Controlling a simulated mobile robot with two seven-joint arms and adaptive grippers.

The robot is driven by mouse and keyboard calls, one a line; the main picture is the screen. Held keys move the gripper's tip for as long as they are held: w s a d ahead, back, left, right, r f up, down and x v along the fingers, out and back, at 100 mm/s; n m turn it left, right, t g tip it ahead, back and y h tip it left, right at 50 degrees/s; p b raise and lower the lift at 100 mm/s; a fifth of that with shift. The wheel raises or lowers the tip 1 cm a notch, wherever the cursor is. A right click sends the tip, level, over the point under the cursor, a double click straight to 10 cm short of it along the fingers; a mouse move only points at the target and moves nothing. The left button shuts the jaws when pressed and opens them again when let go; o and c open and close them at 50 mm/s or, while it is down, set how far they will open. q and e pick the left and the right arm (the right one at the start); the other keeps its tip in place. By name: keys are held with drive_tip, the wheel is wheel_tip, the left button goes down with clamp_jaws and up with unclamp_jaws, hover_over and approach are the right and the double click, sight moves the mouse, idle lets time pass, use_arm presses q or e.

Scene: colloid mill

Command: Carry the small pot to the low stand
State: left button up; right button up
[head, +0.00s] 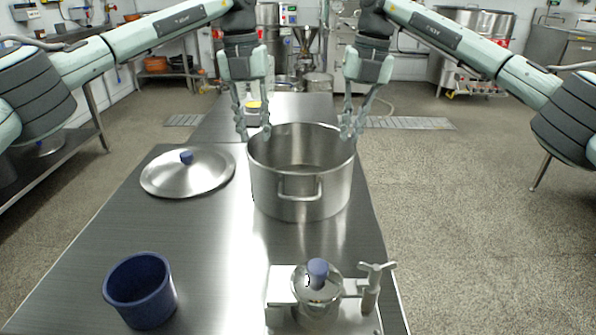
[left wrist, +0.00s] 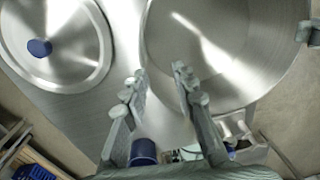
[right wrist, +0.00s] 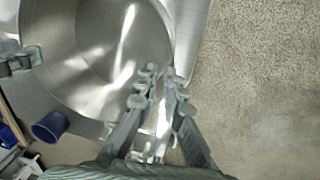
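A steel pot (head: 302,190) with a side handle stands on the steel table, open and empty inside. I take it as the small pot. My left gripper (head: 254,133) is open at its left rim; in the left wrist view (left wrist: 160,80) one finger is over the pot's inside and one outside. My right gripper (head: 352,130) is at its right rim, its fingertips nearer together but with a narrow gap in the right wrist view (right wrist: 161,74). Whether either touches the wall is unclear. I cannot tell which thing is the low stand.
On the steel table (head: 213,245) a lid with a blue knob (head: 187,173) lies left of the pot. A blue cup (head: 142,290) and a small lidded steel vessel (head: 317,287) stand at the near side. Another steel table (head: 290,106) lies beyond. Open floor (head: 480,190) is on the right.

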sight(252, 161)
use_arm(q)
drive_tip(key=shift+s+a+f+y, duration=0.1)
drive_tip(key=shift+a+y, duration=0.4)
drive_tip(key=shift+a, duration=0.05)
use_arm(e)
drive_tip(key=shift+s+f+h, duration=0.1)
drive_tip(key=shift+s+h, duration=0.25)
drive_tip(key=shift+h, duration=0.45)
use_arm(q)
drive_tip(key=shift+d, duration=0.1)
use_arm(e)
drive_tip(key=shift+d+f, duration=0.1)
